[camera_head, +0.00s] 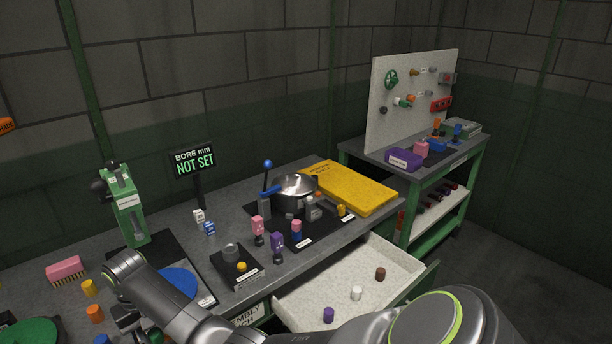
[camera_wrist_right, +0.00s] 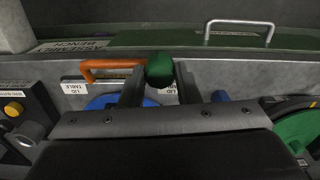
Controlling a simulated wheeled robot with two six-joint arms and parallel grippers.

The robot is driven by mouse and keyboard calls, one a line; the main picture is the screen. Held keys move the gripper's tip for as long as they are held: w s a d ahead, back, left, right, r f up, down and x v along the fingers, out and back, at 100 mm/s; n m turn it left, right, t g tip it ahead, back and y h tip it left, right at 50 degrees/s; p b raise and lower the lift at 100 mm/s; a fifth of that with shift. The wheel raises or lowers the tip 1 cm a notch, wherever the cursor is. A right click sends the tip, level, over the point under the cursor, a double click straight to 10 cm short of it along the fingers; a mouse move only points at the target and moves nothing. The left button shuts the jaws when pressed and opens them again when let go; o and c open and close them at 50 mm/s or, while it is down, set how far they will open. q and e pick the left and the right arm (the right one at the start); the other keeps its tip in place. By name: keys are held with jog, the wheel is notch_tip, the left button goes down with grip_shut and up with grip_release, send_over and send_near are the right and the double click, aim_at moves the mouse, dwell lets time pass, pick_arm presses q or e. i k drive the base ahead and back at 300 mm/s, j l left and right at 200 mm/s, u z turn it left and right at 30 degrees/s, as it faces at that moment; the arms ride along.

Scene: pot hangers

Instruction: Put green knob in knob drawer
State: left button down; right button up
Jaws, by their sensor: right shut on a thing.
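The green knob (camera_wrist_right: 160,68) is between the two fingertips of my right gripper (camera_wrist_right: 158,76) in the right wrist view; the gripper is shut on it. The open drawer (camera_head: 341,271) has a pale speckled floor and stands right of the gripper. A purple knob (camera_head: 328,315), a white knob (camera_head: 356,293) and a brown knob (camera_head: 380,274) stand in it. My left gripper is not in view.
The bench holds a green press (camera_head: 125,205), a metal pot (camera_head: 295,190), a yellow board (camera_head: 352,186) and several small knobs. A green disc (camera_head: 30,332) lies at the far left. An orange handle (camera_wrist_right: 88,72) is close to the gripper. The drawer's middle is partly free.

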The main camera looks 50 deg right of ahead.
aim_at(340, 286)
jog(key=k+l+u, duration=0.1)
jog(key=l, duration=0.3)
jog(key=k+l+u, duration=0.1)
jog(key=l, duration=0.3)
jog(key=k+l+u, duration=0.1)
jog(key=l, duration=0.3)
jog(key=k+l+u, duration=0.1)
jog(key=l, duration=0.3)
jog(key=k+l+u, duration=0.1)
jog(key=l, duration=0.25)
jog(key=k, duration=0.05)
